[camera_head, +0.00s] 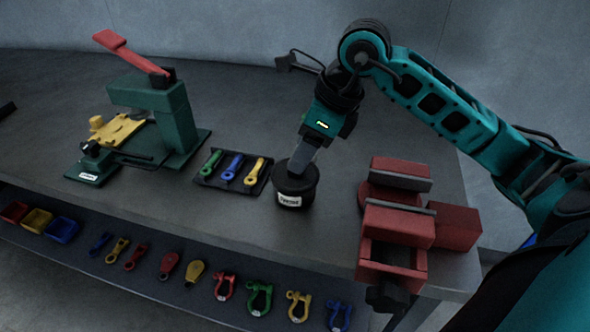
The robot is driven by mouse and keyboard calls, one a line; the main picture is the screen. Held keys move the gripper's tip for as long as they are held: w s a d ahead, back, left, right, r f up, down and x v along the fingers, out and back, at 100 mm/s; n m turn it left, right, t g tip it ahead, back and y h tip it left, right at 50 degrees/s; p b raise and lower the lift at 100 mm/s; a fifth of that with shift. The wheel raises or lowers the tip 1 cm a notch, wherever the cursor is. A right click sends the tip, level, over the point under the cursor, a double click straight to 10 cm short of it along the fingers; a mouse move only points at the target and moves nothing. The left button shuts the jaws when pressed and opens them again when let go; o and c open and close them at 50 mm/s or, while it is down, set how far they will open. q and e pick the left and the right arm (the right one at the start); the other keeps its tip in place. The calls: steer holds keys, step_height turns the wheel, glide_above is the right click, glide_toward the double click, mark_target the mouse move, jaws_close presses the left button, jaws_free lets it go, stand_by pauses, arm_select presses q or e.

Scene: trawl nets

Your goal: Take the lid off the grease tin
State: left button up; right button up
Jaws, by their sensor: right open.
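The grease tin (292,199) is a short dark round tin with a white label on its front. It stands upright on the grey bench, right of the small tool tray. Its dark lid (284,170) is on top, partly hidden by my gripper. My right gripper (300,168) comes down from above with its fingers at the lid. The fingers overlap in this view, and I cannot tell whether they touch the lid. My left gripper is not in view.
A red vise (396,225) stands close to the right of the tin. A black tray (232,171) with green, blue and yellow tools lies to its left. A green press (165,115) with a red lever stands further left. Several shackles (259,297) lie on a lower shelf.

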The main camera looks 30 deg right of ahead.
steer(key=shift+x, duration=1.5)
steer(key=shift+c, duration=0.3)
jaws_close()
